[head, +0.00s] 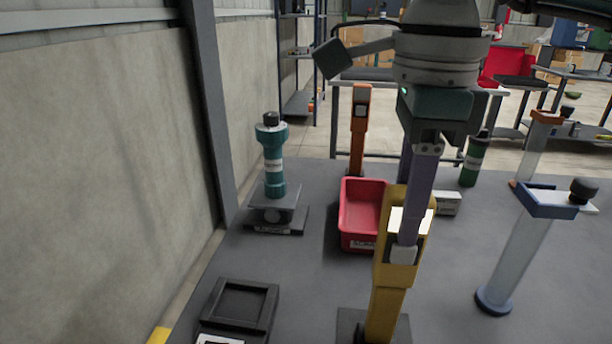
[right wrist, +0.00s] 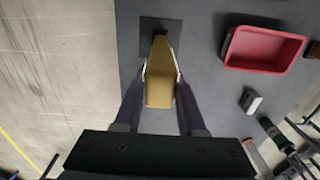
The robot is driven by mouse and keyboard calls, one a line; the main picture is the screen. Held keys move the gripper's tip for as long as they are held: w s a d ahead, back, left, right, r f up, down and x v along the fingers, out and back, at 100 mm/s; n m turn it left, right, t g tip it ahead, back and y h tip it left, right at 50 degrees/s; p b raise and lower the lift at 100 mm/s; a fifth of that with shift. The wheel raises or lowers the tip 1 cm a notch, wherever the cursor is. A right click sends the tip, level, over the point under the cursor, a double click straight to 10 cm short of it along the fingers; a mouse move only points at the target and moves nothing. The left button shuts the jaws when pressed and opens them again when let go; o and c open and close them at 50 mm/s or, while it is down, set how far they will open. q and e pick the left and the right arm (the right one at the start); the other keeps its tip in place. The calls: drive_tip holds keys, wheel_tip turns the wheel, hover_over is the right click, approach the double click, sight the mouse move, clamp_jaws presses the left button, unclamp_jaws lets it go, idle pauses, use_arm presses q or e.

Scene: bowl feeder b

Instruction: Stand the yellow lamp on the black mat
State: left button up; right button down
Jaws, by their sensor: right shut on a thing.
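The yellow lamp (head: 385,298) stands roughly upright in the front middle of the head view. My right gripper (head: 404,240) is shut on its upper part, with one purple finger showing in front. In the right wrist view the lamp (right wrist: 159,88) sits between both fingers of the gripper (right wrist: 161,75). The black mat (head: 350,324) shows beside the lamp's lower end, and also as a dark square in the right wrist view (right wrist: 150,24). The lamp's lower end overlaps the mat in both views. I cannot tell whether it touches. My left gripper is not in view.
A red bin (head: 358,212) stands just behind the lamp. A teal device (head: 273,170) is at the left, with a black square tray (head: 240,303) nearer. An orange post (head: 359,130), a green bottle (head: 474,160) and a blue-topped stand (head: 520,255) are also on the grey table.

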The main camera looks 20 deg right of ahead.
drive_tip(key=shift+f, duration=0.2)
drive_tip(key=shift+c, duration=2.4)
unclamp_jaws()
drive_tip(key=shift+r, duration=0.1)
wheel_tip(320, 180, up, 12)
drive_tip(key=shift+r+b, duration=0.15)
drive_tip(key=shift+b, duration=0.15)
